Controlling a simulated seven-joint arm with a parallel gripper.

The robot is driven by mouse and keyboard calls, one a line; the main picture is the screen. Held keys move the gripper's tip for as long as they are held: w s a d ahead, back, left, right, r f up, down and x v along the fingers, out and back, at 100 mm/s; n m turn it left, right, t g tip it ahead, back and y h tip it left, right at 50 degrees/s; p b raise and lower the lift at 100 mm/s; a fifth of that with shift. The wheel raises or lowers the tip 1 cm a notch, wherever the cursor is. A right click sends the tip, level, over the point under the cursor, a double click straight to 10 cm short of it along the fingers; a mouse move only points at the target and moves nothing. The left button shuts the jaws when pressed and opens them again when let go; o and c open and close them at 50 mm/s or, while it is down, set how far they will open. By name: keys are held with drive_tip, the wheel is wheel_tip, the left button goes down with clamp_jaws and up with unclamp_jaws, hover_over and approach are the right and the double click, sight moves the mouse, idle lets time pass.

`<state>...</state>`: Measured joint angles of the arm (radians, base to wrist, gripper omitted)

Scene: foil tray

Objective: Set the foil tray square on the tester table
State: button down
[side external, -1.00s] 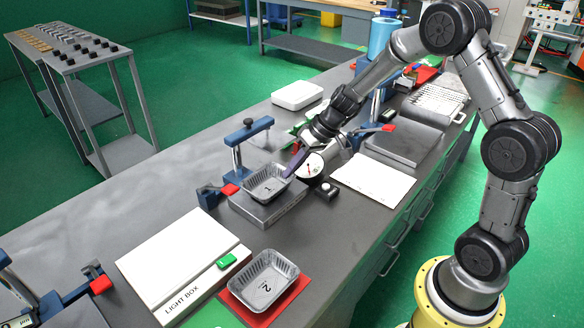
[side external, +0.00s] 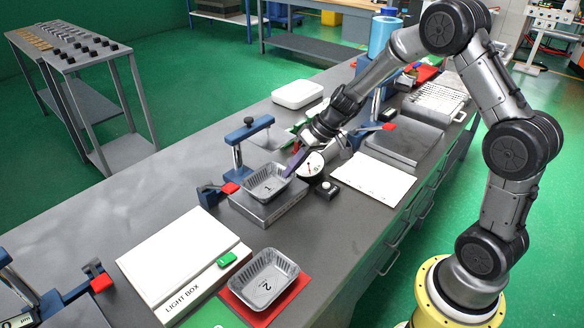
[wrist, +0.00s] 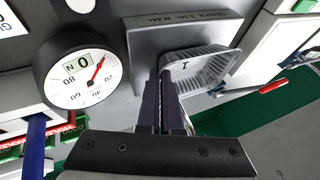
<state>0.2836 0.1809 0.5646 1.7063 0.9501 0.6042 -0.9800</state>
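The foil tray marked 1 (side external: 266,190) is at the grey tester table (side external: 290,204), a flat metal block, over the part of its top toward the back left. In the wrist view the tray (wrist: 208,66) lies askew to the block's edges (wrist: 150,36). I cannot tell whether its base is fully down. My gripper (side external: 290,171) reaches in from the right at the tray's rim. Its purple fingers (wrist: 160,80) are close together on the tray's near wall; the tips hide the pinched part.
A round dial gauge (wrist: 82,72) stands close beside my fingers. A blue clamp post (side external: 238,150) rises behind the tray. A second foil tray marked 2 (side external: 264,280) sits on a red mat (side external: 237,296). A white light box (side external: 170,255) lies at front left.

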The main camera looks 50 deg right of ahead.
drive_tip(key=shift+f, duration=0.15)
drive_tip(key=c, duration=1.5)
unclamp_jaws()
drive_tip(key=o, duration=0.5)
drive_tip(key=v, duration=1.3)
drive_tip(key=shift+s+d+r, duration=0.2)
drive_tip(key=shift+r, duration=0.1)
